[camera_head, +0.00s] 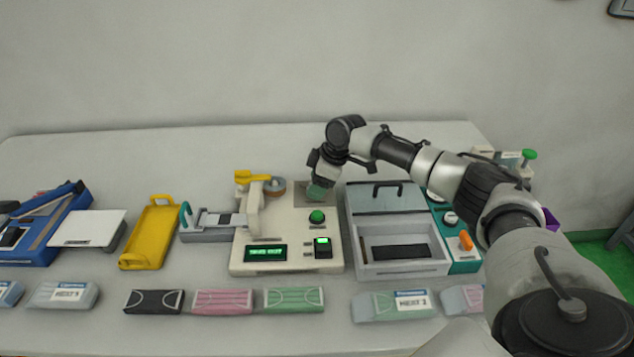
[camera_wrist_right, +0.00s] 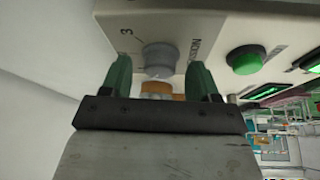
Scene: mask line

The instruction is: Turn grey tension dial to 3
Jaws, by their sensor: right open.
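The grey tension dial (camera_wrist_right: 160,57) sits on the cream machine panel (camera_wrist_right: 135,22) in the right wrist view. A mark that looks like 3 is printed to its left, and lettering runs along its right. My right gripper (camera_wrist_right: 159,68) is open, with one green fingertip on each side of the dial and visible gaps between. It does not look closed on the dial. In the head view my right gripper (camera_head: 320,188) is low over the back right of the cream machine (camera_head: 285,230) and hides the dial. My left gripper is not in view.
A lidded grey box (camera_head: 402,268) is close on the right. A brown roll (camera_head: 276,187) and yellow part (camera_head: 252,177) stand left.

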